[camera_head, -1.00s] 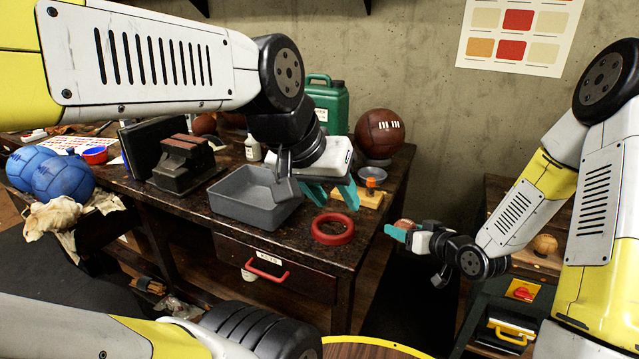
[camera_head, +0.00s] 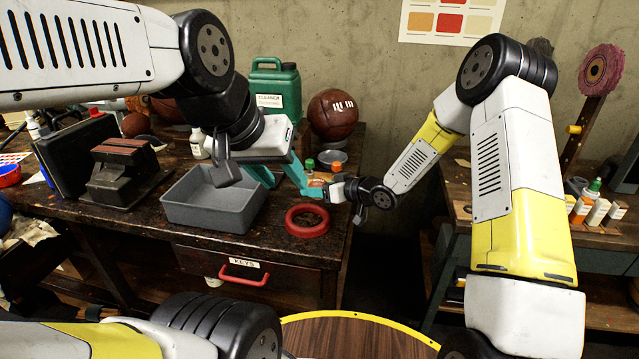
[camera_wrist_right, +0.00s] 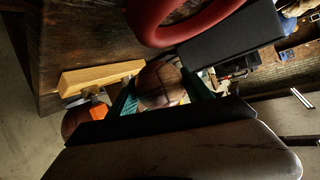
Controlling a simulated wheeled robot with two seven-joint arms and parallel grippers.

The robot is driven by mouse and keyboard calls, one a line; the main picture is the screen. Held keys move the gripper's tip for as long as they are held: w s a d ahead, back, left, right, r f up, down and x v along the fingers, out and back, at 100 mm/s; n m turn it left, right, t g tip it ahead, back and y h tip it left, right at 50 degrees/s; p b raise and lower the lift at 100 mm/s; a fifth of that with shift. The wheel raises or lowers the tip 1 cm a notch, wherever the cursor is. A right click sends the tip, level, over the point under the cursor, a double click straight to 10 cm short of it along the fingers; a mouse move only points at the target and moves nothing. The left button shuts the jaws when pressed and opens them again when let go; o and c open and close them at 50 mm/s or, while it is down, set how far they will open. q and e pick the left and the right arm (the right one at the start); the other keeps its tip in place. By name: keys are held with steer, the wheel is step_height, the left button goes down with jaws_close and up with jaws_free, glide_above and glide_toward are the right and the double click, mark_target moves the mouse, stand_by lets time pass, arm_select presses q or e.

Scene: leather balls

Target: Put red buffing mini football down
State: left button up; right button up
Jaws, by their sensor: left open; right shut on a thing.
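The mini football, a small brownish-red ball (camera_wrist_right: 158,85), sits between the teal fingers of my right gripper in the right wrist view. In the head view my right gripper (camera_head: 318,188) is above the back right of the workbench, behind a red ring (camera_head: 307,221), and is shut on the ball, which is small and partly hidden there. My left gripper (camera_head: 282,174) is open and empty, with its teal fingers spread just left of the right gripper. The red ring also shows in the right wrist view (camera_wrist_right: 180,30), close to the ball.
A grey tray (camera_head: 205,212) stands on the workbench left of the ring. A large brown ball (camera_head: 333,114), a green canister (camera_head: 273,88) and capped bottles are behind the grippers. A dark vise (camera_head: 122,170) is at left. A side bench (camera_head: 455,205) is at right.

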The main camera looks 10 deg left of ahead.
mark_target(313, 202)
steer(key=w+a, duration=0.2)
steer(key=w, duration=0.1)
steer(key=shift+a+f, duration=0.1)
steer(key=shift+f, duration=1.8)
steer(key=shift+f, duration=0.1)
steer(key=o, duration=1)
steer(key=shift+c, duration=0.2)
